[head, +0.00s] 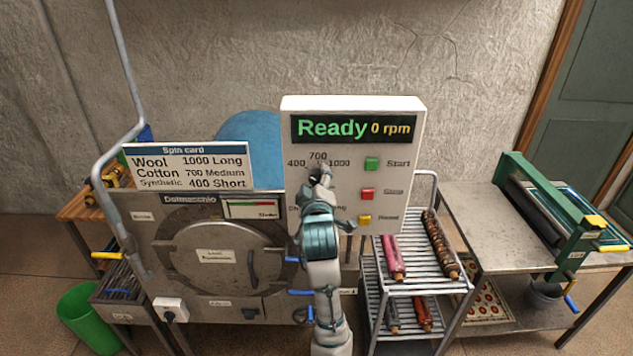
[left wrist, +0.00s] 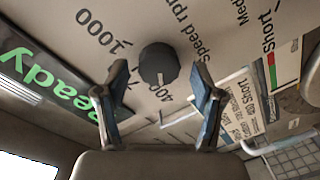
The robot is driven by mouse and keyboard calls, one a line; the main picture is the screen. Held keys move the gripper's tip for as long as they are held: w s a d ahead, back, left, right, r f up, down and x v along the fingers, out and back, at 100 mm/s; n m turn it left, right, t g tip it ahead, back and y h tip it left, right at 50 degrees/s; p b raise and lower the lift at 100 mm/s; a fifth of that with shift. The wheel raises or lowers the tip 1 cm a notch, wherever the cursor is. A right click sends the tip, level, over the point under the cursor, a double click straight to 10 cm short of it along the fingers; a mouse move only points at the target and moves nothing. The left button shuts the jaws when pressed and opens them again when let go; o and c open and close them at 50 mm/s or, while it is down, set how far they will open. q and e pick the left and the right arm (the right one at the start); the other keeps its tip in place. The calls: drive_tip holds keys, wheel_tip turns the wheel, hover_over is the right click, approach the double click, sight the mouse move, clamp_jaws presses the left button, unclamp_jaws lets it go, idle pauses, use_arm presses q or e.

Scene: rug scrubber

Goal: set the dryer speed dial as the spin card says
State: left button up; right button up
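The dryer's white control panel (head: 400,130) reads "Ready 0 rpm", with 400, 700 and 1000 printed around the speed dial. The dark round speed dial (left wrist: 158,64) shows in the left wrist view, a small pale mark on its lower edge; my gripper mostly hides it in the head view. The spin card (head: 188,166) lists Wool 1000 Long, Cotton 700 Medium, Synthetic 400 Short. My left gripper (head: 320,182) is at the dial; in the left wrist view its two fingers (left wrist: 160,82) are open, one either side of the dial with gaps. My right gripper is out of view.
Start (head: 371,164), a red button (head: 367,194) and a yellow button (head: 364,220) sit right of the dial. The dryer's round door (head: 180,255) is shut, below the card. A wire rack (head: 405,285) with rolls and a green-framed roller press (head: 535,200) stand to the right.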

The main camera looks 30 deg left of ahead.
use_arm(q)
drive_tip(key=shift+w+d+f, duration=0.1)
drive_tip(key=shift+w, duration=0.05)
drive_tip(key=v, duration=1.2)
drive_tip(key=shift+a, duration=0.2)
